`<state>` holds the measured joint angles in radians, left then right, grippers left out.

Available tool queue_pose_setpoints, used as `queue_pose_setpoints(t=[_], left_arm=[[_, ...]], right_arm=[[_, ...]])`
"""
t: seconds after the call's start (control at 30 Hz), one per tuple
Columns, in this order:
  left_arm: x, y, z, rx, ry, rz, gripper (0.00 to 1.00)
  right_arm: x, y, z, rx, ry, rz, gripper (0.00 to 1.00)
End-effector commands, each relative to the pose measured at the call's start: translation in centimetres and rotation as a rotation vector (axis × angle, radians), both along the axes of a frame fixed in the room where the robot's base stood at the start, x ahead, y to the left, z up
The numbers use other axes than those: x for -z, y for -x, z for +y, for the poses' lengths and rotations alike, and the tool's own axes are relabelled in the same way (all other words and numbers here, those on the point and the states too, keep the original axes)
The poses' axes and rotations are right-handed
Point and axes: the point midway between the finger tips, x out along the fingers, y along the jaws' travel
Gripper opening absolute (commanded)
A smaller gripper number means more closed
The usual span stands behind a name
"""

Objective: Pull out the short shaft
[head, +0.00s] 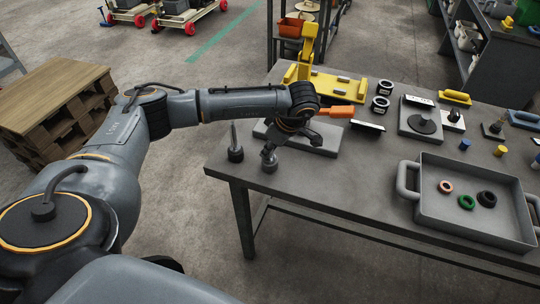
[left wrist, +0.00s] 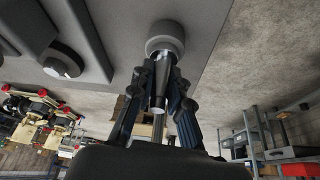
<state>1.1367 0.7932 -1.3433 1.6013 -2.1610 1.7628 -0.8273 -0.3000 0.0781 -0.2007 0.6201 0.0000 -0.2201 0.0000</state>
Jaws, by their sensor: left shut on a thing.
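The short shaft stands in a round grey holder (head: 269,167) near the left front corner of the table. In the left wrist view the metal shaft (left wrist: 158,92) lies between my fingers, with one end at the round holder (left wrist: 165,38). My left gripper (head: 272,147) is shut on this shaft, close above the holder; its fingers (left wrist: 161,75) press on it from both sides. The head view mostly hides the shaft behind the gripper. A taller thin shaft (head: 234,136) stands upright in its own dark holder just to the left. My right gripper is not in view.
A grey plate (head: 322,141) lies behind the gripper, near an orange-handled tool (head: 341,112) and a yellow press (head: 340,84). A grey tray (head: 450,218) with several rings stands at right. The table front between the holder and tray is clear.

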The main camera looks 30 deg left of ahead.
Motion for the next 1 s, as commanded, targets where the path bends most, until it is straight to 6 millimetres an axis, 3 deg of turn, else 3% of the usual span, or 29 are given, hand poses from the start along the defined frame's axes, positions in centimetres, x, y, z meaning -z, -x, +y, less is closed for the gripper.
queue_pose_setpoints(t=[0.37, 1.0], left_arm=[[-0.4, 0.0, 0.0, 0.000, 0.000, -0.001, 0.00], [-3.6, 0.0, 0.0, 0.001, 0.000, -0.002, 0.00]], right_arm=[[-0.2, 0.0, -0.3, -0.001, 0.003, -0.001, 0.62], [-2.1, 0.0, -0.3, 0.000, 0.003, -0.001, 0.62]])
